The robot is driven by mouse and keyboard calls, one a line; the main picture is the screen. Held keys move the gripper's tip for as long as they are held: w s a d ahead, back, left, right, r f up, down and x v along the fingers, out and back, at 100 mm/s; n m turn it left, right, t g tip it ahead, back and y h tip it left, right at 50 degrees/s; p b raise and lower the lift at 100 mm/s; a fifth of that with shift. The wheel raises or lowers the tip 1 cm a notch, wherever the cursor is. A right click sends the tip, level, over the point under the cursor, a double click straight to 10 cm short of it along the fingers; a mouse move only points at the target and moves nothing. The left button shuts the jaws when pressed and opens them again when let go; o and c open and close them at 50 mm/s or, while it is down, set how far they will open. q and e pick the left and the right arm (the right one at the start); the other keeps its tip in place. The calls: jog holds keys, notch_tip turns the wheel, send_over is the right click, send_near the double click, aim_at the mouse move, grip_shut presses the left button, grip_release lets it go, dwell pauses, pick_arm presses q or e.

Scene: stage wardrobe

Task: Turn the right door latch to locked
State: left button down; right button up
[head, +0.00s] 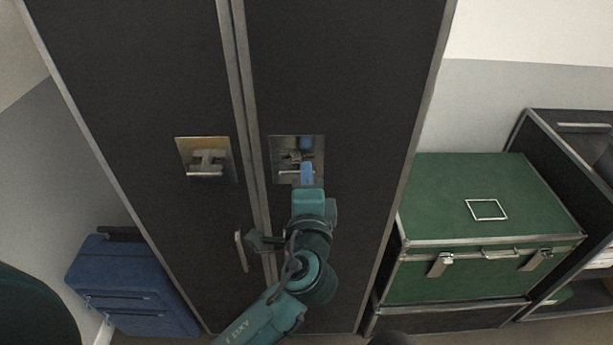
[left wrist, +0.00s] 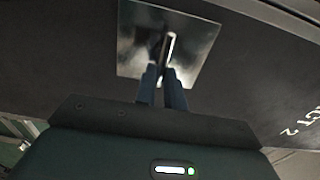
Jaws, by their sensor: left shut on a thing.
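The right door latch (head: 287,173) is a metal handle on a shiny square plate on the black cabinet's right door. My left gripper (head: 305,160) reaches up to it with blue fingers and partly hides it. In the left wrist view the fingers (left wrist: 162,85) are closed on the latch's handle (left wrist: 169,47) in front of its metal plate (left wrist: 188,69). The left door latch (head: 207,163), a T-shaped metal handle on a similar plate, is clear of the gripper. My right gripper is not in view.
The tall black cabinet (head: 340,90) has metal edges and a vertical door handle (head: 241,251) low on the left door. A green case (head: 460,190) stands at the right, beside a dark cabinet (head: 570,125). A blue suitcase (head: 130,280) stands at the lower left.

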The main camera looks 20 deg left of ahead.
pick_arm(q)
jog(key=shift+r, duration=0.1)
dwell(0.3)
jog(key=c, duration=1.5)
grip_release()
